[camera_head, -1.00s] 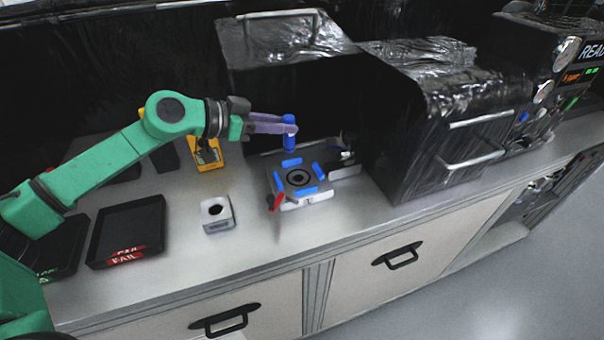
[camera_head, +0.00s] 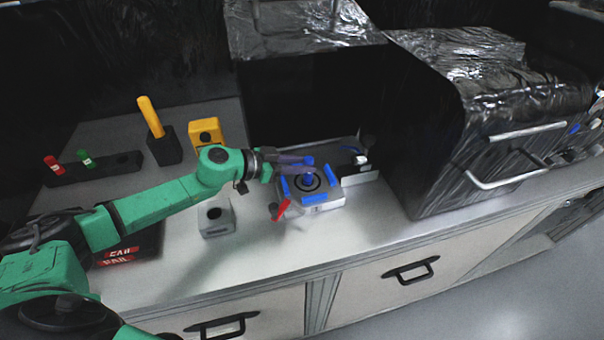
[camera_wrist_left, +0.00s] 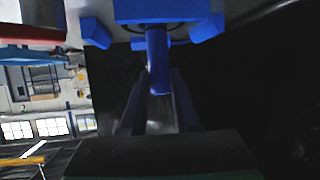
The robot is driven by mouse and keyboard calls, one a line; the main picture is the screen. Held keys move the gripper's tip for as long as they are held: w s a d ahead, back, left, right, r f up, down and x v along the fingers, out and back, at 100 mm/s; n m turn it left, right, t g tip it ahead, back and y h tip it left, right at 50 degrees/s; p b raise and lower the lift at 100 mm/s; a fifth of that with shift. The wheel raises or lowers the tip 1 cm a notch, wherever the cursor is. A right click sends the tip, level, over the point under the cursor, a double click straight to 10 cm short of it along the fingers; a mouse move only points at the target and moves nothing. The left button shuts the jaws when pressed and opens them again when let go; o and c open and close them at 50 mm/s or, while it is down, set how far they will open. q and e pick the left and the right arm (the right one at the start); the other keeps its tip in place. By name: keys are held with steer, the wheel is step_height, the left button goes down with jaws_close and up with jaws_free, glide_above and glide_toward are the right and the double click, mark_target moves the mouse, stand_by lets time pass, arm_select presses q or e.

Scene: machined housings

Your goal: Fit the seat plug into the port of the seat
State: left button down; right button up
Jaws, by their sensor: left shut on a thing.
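The blue seat plug (camera_head: 308,179) is upright in my left gripper (camera_head: 308,165), whose purple fingers are shut on its stem. It is over the dark ringed port of the seat (camera_head: 326,207), a pale grey block with blue pads on top. The lower end of the plug overlaps the ring; I cannot tell if it has entered the port. In the left wrist view the blue stem (camera_wrist_left: 157,60) stands between my left gripper's fingers (camera_wrist_left: 158,85), with a wider blue part beyond it. My right gripper is not in view.
A red lever (camera_head: 281,209) sticks out at the seat's front left. A grey block with a hole (camera_head: 216,221) stands left of it. A yellow block (camera_head: 206,131), a black holder with a yellow handle (camera_head: 150,117) and a black rack (camera_head: 95,168) stand behind. Black wrapped machines (camera_head: 450,130) are at right.

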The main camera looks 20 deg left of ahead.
mark_target(301, 183)
arm_select(q)
step_height(301, 183, down, 2)
steer(key=shift+f, duration=0.1)
steer(key=shift+s+f, duration=0.1)
steer(key=shift+f, duration=0.25)
steer(key=shift+s, duration=0.2)
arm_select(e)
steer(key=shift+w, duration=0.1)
arm_select(q)
steer(key=c, duration=0.8)
jaws_free()
steer(key=shift+o, duration=0.8)
steer(key=shift+w, duration=0.15)
